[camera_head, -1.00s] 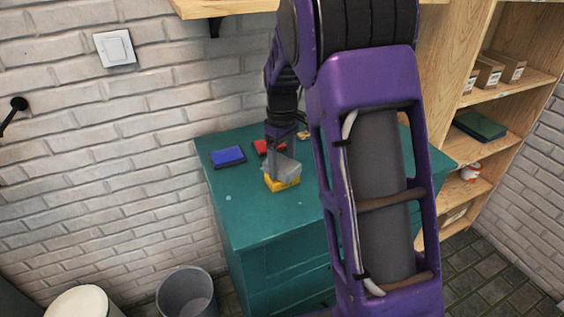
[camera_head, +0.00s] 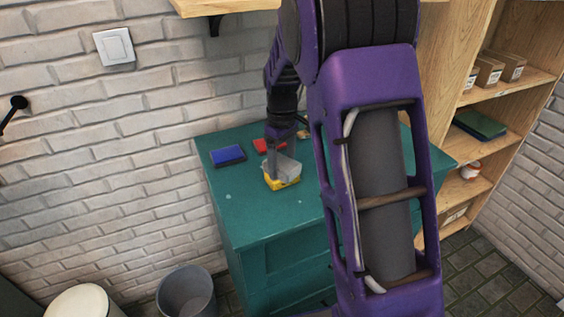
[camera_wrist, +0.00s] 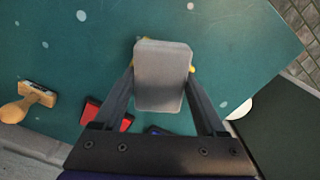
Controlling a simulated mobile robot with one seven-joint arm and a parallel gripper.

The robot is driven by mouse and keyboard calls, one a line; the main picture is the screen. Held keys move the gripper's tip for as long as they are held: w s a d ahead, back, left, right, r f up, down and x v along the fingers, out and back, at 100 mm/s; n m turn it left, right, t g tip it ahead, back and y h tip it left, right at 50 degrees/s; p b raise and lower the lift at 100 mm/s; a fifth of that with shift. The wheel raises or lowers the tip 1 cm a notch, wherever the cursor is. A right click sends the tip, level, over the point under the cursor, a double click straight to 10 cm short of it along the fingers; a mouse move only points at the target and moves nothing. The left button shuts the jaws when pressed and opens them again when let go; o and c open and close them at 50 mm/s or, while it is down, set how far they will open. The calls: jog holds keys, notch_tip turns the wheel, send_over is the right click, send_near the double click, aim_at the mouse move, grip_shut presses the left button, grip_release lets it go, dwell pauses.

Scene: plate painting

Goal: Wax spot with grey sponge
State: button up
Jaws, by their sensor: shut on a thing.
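My gripper (camera_wrist: 162,92) is shut on the grey sponge (camera_wrist: 162,73), a block with rounded corners. The sponge (camera_head: 284,168) is held just above or against a yellow object (camera_head: 283,184) on the green cabinet top (camera_head: 255,212). I cannot tell whether the two touch. The yellow object (camera_wrist: 191,69) is mostly hidden behind the sponge in the wrist view. Pale spots mark the cabinet top, one left of the sponge (camera_head: 228,197) in the head view; in the wrist view, one lies at the upper left (camera_wrist: 81,15).
A blue item (camera_head: 227,154) and a red item (camera_head: 266,145) lie toward the wall. A wooden-handled tool (camera_wrist: 28,99) shows in the wrist view. A grey bin (camera_head: 187,293) stands below the cabinet at left. Shelves (camera_head: 500,95) stand at right. The cabinet top's near part is clear.

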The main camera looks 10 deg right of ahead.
aim_at(282, 163)
dwell(0.4)
jog(key=shift+r+p, duration=2.8)
jog(key=shift+r, duration=0.7)
